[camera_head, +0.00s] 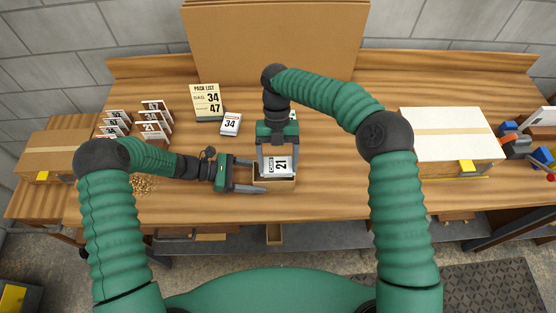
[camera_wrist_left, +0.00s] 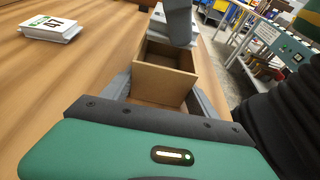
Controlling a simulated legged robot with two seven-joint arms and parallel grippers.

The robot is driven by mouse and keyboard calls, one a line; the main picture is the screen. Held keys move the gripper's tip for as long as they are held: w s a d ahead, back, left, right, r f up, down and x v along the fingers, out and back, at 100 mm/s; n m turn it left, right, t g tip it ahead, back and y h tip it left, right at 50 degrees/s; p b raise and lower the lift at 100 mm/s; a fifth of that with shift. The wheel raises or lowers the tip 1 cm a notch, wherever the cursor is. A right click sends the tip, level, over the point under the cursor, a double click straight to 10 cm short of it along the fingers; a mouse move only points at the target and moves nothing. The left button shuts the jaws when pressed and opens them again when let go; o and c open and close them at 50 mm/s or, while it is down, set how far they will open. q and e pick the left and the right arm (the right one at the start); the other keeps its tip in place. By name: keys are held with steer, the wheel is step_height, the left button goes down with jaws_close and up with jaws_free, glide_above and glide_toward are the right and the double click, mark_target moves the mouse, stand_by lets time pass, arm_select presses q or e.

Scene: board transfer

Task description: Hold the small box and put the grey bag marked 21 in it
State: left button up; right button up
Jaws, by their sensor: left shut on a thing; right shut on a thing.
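The small box (camera_head: 274,181) is an open brown box near the table's front edge, and it also shows in the left wrist view (camera_wrist_left: 165,82). My left gripper (camera_head: 256,176) is shut on its left end. My right gripper (camera_head: 276,158) points down over the box, shut on the bag marked 21 (camera_head: 280,164). The label faces up toward the head camera, turned sideways. In the left wrist view a grey shape stands over the box's far part; I cannot tell bag from finger there. How deep the bag sits is unclear.
A pack list (camera_head: 206,101) reading 34 and 47 stands behind. A bag marked 34 (camera_head: 230,124) lies before it; a bag marked 47 (camera_wrist_left: 50,28) shows in the left wrist view. Several numbered bags (camera_head: 154,120) stand left. A large closed box (camera_head: 447,130) is right.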

steer(key=shift+f, duration=0.7)
stand_by(0.4)
steer(key=o, duration=1.6)
steer(key=shift+o, duration=0.2)
steer(key=v, duration=0.7)
steer(key=shift+w+r, duration=0.15)
steer(key=shift+w, duration=0.05)
steer(key=shift+a, duration=0.1)
arm_select(q)
steer(key=o, duration=1.1)
steer(key=shift+o, duration=0.9)
